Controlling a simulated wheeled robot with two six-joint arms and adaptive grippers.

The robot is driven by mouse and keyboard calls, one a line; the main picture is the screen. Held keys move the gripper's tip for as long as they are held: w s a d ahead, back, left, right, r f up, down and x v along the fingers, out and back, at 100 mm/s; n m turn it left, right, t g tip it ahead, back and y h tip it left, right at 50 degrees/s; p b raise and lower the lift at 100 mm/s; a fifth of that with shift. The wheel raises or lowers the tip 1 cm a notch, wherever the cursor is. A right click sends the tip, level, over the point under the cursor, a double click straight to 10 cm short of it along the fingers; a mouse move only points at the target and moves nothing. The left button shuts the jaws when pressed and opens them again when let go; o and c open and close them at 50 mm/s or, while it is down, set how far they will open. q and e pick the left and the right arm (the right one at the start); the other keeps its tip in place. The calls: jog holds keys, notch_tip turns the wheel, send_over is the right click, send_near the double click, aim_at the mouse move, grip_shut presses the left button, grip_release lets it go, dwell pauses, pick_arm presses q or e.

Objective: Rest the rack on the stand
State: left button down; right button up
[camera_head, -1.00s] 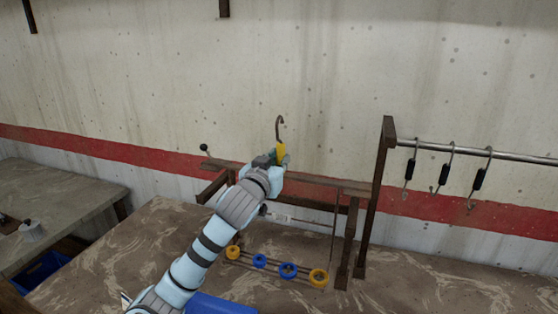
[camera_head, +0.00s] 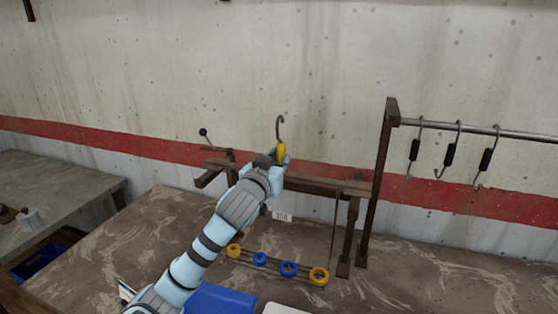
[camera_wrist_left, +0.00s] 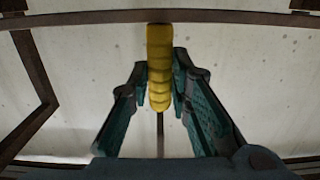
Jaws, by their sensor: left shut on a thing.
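My left gripper (camera_head: 279,160) is shut on the yellow grip of a hook (camera_head: 281,149), whose dark curved end points up above the fingers. In the left wrist view the ribbed yellow grip (camera_wrist_left: 160,65) stands between both fingers, with a thin rod below it. A brown frame (camera_head: 325,187), which looks like the stand, spans behind and right of my gripper. My arm hides part of it. Thin rods with yellow and blue rings (camera_head: 288,269) lie low in front of it. I cannot tell which part is the rack.
A metal rail (camera_head: 480,132) on a tall brown post (camera_head: 378,180) carries black-gripped hooks (camera_head: 450,155) at the right. A blue bin (camera_head: 222,300) is at the bottom, partly hidden by my arm. Another table (camera_head: 60,185) stands at the left. The right of the brown table is clear.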

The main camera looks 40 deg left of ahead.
pick_arm(q)
jog(key=shift+f, duration=0.15)
dwell(0.3)
jog(key=c, duration=1.4)
grip_release()
jog(key=shift+s, duration=0.1)
jog(key=shift+o, duration=0.4)
jog(key=shift+o, duration=1)
jog(key=v, duration=1.1)
jog(key=shift+p, duration=0.4)
